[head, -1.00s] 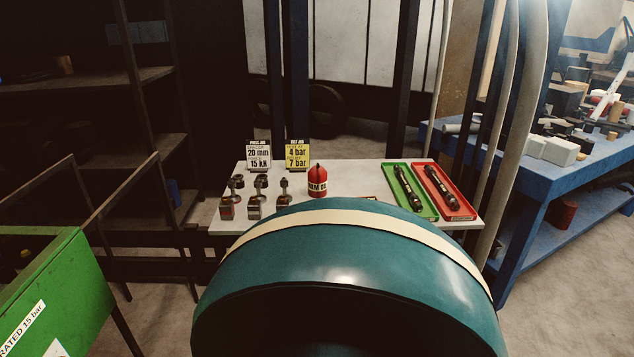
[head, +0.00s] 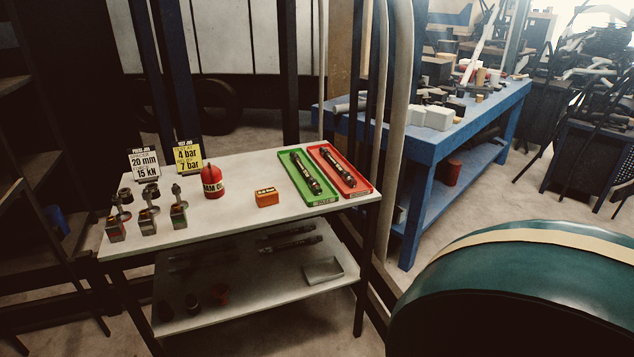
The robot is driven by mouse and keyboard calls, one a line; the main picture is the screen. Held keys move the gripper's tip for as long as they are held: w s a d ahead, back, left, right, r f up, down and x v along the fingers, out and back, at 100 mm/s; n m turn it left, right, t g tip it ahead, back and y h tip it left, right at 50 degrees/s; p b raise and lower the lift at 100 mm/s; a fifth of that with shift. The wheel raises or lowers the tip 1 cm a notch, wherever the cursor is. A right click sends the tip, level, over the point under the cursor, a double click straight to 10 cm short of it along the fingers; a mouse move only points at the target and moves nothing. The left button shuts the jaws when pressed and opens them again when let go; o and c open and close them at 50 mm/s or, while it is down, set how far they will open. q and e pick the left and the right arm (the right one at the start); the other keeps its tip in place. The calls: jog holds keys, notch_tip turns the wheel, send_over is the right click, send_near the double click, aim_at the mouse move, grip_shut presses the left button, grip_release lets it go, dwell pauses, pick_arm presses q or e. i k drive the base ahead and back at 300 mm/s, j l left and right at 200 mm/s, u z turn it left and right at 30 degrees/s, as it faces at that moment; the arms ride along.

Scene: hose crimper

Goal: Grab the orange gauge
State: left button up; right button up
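A small orange block (head: 266,198) with dark lettering on its top lies on the white table, between the red can and the green tray. It is the only small orange thing I see, and I cannot read its lettering surely enough to confirm it is the gauge. Nothing touches it. Neither of my grippers shows in the head view.
The white table (head: 235,222) also holds a red can (head: 213,181), green tray (head: 317,195) and red tray (head: 362,187) with dark hose pieces, several metal fittings and two signs. A nearby teal rounded shape covers the lower right corner.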

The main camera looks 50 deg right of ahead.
aim_at(264, 197)
jog(key=z, duration=1.25)
